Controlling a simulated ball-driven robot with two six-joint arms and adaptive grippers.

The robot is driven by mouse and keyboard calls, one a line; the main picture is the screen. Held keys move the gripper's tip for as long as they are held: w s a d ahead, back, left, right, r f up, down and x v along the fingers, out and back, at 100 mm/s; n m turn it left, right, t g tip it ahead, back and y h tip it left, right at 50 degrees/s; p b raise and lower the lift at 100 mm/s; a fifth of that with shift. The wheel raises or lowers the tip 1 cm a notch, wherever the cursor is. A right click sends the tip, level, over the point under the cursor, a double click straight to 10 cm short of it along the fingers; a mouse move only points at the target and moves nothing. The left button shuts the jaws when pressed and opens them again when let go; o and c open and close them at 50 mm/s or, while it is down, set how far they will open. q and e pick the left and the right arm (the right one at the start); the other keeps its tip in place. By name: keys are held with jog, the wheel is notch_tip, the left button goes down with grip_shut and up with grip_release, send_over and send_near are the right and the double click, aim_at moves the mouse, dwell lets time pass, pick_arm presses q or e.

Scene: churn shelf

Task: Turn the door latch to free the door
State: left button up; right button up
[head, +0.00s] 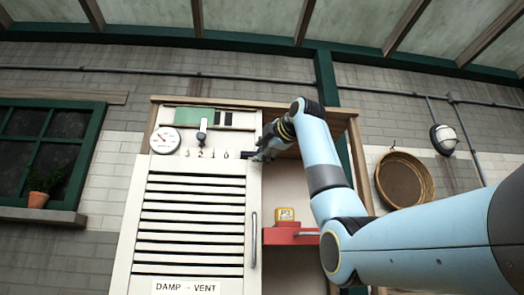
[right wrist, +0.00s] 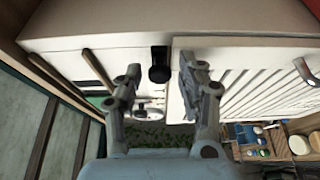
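The door latch is a short black bar with a rounded end (right wrist: 160,66), set on the pale panel by the door's edge in the right wrist view. In the head view a dark piece of it (head: 249,155) shows at the top right of the louvred white door (head: 192,225), which is closed. My right gripper (head: 262,152) is at the latch. Its fingers (right wrist: 160,78) are open, one on each side of the latch, with gaps visible between. Part of the latch is hidden by the gripper in the head view. My left gripper is not in view.
A vertical handle (head: 254,240) is on the door's right side. Above the door are a round gauge (head: 165,140), a small slider (head: 202,131) and printed numbers.

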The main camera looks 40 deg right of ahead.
jog(key=shift+s, duration=0.2)
jog(key=s+a, duration=0.2)
jog(key=s, duration=0.9)
jog(key=shift+s, duration=0.25)
jog(key=shift+d, duration=0.1)
